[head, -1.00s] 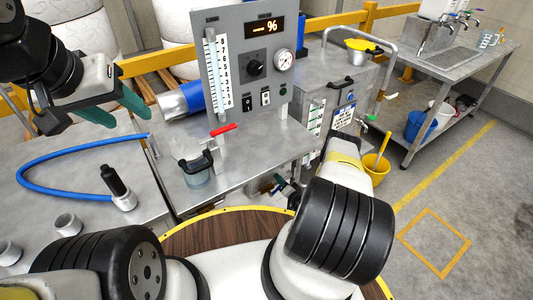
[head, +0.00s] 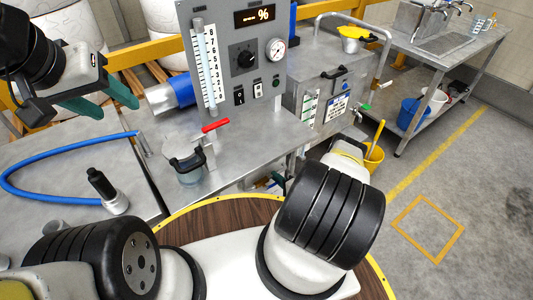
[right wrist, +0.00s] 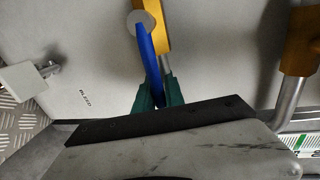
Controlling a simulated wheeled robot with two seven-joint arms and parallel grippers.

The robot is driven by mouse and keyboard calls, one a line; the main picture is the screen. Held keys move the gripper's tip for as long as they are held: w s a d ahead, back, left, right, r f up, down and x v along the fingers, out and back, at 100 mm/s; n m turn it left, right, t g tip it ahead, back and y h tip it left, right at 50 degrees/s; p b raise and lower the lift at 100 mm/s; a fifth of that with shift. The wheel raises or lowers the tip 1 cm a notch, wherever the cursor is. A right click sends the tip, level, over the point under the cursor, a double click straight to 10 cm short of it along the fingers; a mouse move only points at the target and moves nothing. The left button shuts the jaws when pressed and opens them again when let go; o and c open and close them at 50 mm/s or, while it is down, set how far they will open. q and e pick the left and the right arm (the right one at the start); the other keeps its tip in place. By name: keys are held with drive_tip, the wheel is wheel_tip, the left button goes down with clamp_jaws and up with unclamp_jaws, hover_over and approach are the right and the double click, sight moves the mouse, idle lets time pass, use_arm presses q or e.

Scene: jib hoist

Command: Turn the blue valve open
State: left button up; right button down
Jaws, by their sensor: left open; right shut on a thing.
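The blue valve (right wrist: 148,58) shows in the right wrist view as a narrow blue lever with a round pale end at its top, beside a brass-coloured body. My right gripper (right wrist: 158,92) is shut on the lever's lower part, with a green finger on each side. I cannot tell from this view how far the lever is turned. In the head view my right arm and the bench hide the valve. My left gripper (head: 118,109) is open and empty, raised above the bench at the upper left.
A control panel (head: 228,45) with a gauge stands on the steel bench (head: 265,135). A red-handled valve (head: 215,125), a clear jar (head: 188,172) and a blue hose (head: 60,145) are nearby. In the right wrist view, a second brass-coloured fitting (right wrist: 302,40) is at the right.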

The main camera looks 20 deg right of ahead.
drive_tip(key=shift+s+f, duration=0.15)
drive_tip(key=c, duration=1.4)
unclamp_jaws()
drive_tip(key=v, duration=0.7)
drive_tip(key=shift+s, duration=0.3)
drive_tip(key=shift+d, duration=0.15)
